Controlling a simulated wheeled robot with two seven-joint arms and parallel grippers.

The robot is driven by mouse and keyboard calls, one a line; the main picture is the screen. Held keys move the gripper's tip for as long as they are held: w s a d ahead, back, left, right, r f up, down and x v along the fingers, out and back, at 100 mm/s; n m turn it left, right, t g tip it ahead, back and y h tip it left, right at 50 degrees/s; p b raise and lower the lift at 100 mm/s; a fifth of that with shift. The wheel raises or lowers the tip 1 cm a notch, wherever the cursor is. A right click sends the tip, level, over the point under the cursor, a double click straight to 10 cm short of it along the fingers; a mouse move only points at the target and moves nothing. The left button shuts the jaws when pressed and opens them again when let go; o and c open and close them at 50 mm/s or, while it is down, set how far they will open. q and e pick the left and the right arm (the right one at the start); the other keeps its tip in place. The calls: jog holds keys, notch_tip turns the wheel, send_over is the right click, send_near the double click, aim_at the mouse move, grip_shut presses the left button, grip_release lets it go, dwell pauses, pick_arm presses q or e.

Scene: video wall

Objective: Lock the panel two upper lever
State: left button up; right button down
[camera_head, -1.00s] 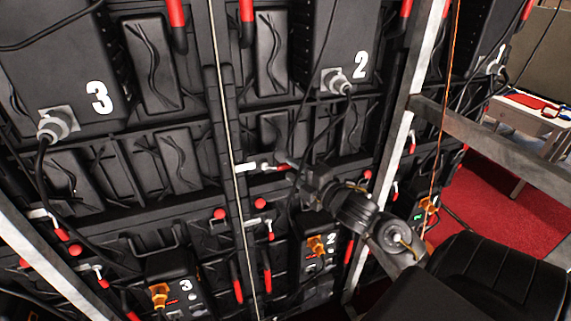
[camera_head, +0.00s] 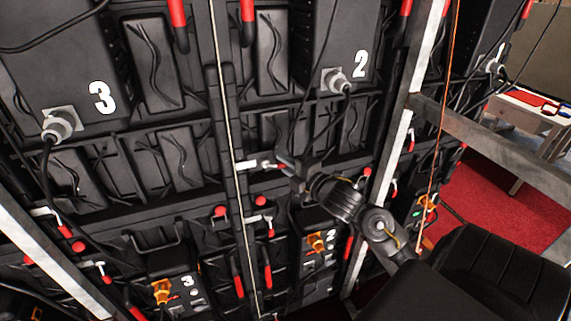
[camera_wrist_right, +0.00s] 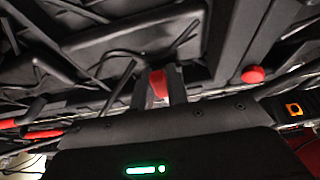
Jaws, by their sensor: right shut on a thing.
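The upper lever of panel two has a pale metal arm (camera_head: 252,164) that points right, roughly level, from the black frame to the left of my right gripper. Its red handle shows in the right wrist view (camera_wrist_right: 158,84), between the two fingers of my right gripper (camera_head: 281,163), which is shut on it. In the head view the gripper hides most of the handle. The large panel two box, marked with a white 2 (camera_head: 360,65), hangs above. My left gripper is in neither view.
A lower lever (camera_head: 258,218) with a red handle and red knobs (camera_head: 260,201) sits just below. Black cables hang close above my right wrist. A metal upright (camera_head: 392,160) stands to the right of my gripper. An orange plug (camera_head: 316,243) sits on the lower unit 2.

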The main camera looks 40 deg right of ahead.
jog(key=shift+f, duration=0.1)
jog(key=shift+a+f+m+t+b, duration=0.1)
jog(key=shift+f+m+t+b, duration=0.6)
jog(key=shift+m+b, duration=0.6)
jog(key=m, duration=0.2)
jog(key=f+m+t+h+b, duration=0.1)
jog(key=a+f+m, duration=0.1)
jog(key=m, duration=0.1)
jog(key=shift+w+m, duration=0.2)
jog(key=shift+m, duration=0.1)
jog(key=m+h, duration=0.1)
jog(key=m, duration=0.1)
jog(key=a+m+h, duration=0.1)
jog(key=m, duration=0.1)
jog(key=f+m+t+h+b, duration=0.1)
jog(key=m, duration=0.2)
jog(key=shift+w+a+h, duration=0.3)
jog(key=shift+h, duration=0.1)
jog(key=shift+w+a+f+m+h, duration=0.1)
jog(key=shift+a+m+h, duration=0.35)
jog(key=shift+m, duration=0.75)
jog(key=shift+w+a+f+m+h, duration=0.1)
jog(key=shift+w+a+m+h, duration=0.1)
jog(key=shift+m+h, duration=0.75)
jog(key=shift+w+a+f+m+h, duration=0.1)
jog(key=shift+a+m+h, duration=0.2)
jog(key=shift+m, duration=1.15)
jog(key=c, duration=1.4)
grip_release()
jog(key=shift+r, duration=0.1)
